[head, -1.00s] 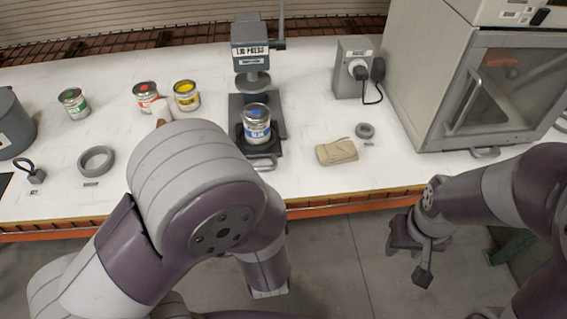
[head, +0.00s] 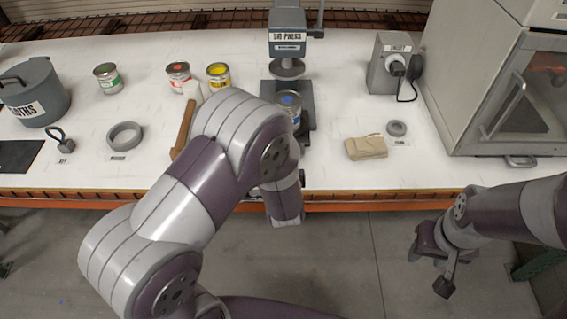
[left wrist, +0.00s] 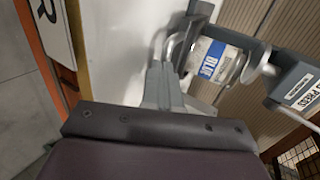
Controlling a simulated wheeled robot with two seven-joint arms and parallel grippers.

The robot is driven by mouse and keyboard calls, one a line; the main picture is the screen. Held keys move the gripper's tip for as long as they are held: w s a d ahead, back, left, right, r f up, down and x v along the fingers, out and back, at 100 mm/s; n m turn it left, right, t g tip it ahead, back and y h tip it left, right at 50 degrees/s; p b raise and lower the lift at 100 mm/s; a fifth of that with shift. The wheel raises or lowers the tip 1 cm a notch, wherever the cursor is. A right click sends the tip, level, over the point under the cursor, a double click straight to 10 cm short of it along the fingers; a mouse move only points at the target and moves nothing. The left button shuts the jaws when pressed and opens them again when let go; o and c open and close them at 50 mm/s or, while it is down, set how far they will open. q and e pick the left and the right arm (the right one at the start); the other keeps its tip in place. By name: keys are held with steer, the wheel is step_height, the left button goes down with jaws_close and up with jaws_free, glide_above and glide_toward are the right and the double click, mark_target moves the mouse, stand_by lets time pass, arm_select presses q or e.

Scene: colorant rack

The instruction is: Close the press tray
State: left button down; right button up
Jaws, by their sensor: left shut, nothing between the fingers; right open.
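The lid press (head: 287,44) stands at the back of the bench. A blue-labelled can (head: 289,104) stands in front of its round plunger, and my left arm partly covers it. The can's label shows in the left wrist view (left wrist: 214,62). The tray's metal handle (left wrist: 171,46) shows there too, just beyond my left gripper (left wrist: 163,82), which is shut and empty. I cannot tell whether the fingers touch the handle. In the head view my left arm hides the handle. My right gripper (head: 430,268) is open and empty, in front of the bench.
Red (head: 178,77), yellow (head: 218,75) and green (head: 108,78) cans stand left of the press. A wooden-handled mallet (head: 184,128) lies beside my left arm. A tan cloth (head: 366,147), a socket box (head: 388,65) and a glass-doored cabinet (head: 490,80) are to the right.

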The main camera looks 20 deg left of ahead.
stand_by(0.3)
arm_select(q)
steer(key=w, duration=0.2)
steer(key=w+a, duration=0.1)
steer(key=w, duration=0.2)
steer(key=w+a, duration=0.1)
steer(key=w, duration=0.2)
steer(key=shift+w+a+p, duration=0.25)
steer(key=shift+p, duration=0.1)
steer(key=shift+r, duration=0.1)
